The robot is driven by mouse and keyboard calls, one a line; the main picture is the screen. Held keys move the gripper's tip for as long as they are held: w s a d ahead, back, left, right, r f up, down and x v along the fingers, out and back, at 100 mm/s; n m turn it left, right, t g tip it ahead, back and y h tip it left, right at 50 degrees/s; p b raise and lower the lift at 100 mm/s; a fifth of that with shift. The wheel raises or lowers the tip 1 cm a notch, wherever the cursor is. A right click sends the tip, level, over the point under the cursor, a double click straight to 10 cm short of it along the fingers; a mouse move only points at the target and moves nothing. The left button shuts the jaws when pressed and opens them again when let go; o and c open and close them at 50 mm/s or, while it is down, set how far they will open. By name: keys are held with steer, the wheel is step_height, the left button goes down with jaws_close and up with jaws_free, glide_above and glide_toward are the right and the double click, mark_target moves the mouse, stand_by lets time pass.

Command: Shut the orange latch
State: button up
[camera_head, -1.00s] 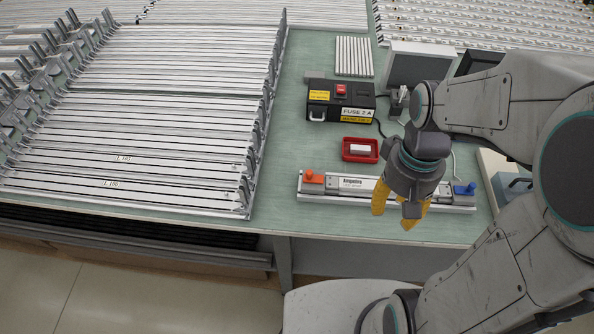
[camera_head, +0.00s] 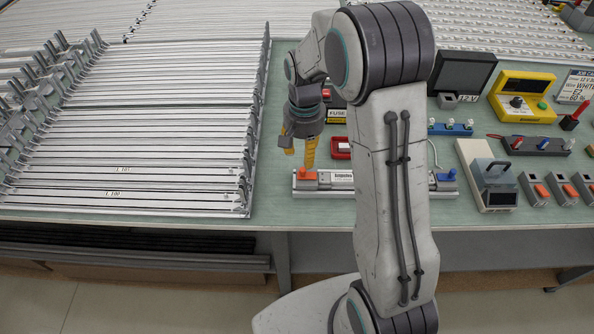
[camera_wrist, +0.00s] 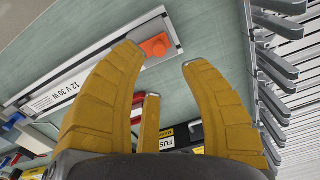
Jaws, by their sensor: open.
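The orange latch (camera_head: 307,175) sits at the left end of a long silver fixture (camera_head: 339,186) near the table's front edge. In the wrist view the orange latch (camera_wrist: 155,45) shows ahead, between the tips of two yellow fingers, on the end of the fixture (camera_wrist: 70,88). My gripper (camera_head: 299,160) is open and empty, pointing down above and just behind the latch. The wrist view shows the fingers of my gripper (camera_wrist: 162,62) spread apart, with no clear contact. A blue latch (camera_head: 451,174) is at the fixture's right end. My arm hides the fixture's middle.
A rack of long light bars (camera_head: 150,140) stands left of the fixture. A red tray (camera_head: 341,154) lies behind it, partly hidden by my arm. A grey device (camera_head: 490,180) stands to the right. Green table is bare between rack and fixture.

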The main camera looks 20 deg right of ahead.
mark_target(303, 169)
steer(key=shift+f+m, duration=0.15)
steer(key=shift+m, duration=0.25)
steer(key=shift+s+f, duration=0.1)
steer(key=shift+f, duration=0.3)
steer(key=shift+f+p, duration=0.45)
steer(key=shift+f, duration=2.65)
jaws_close()
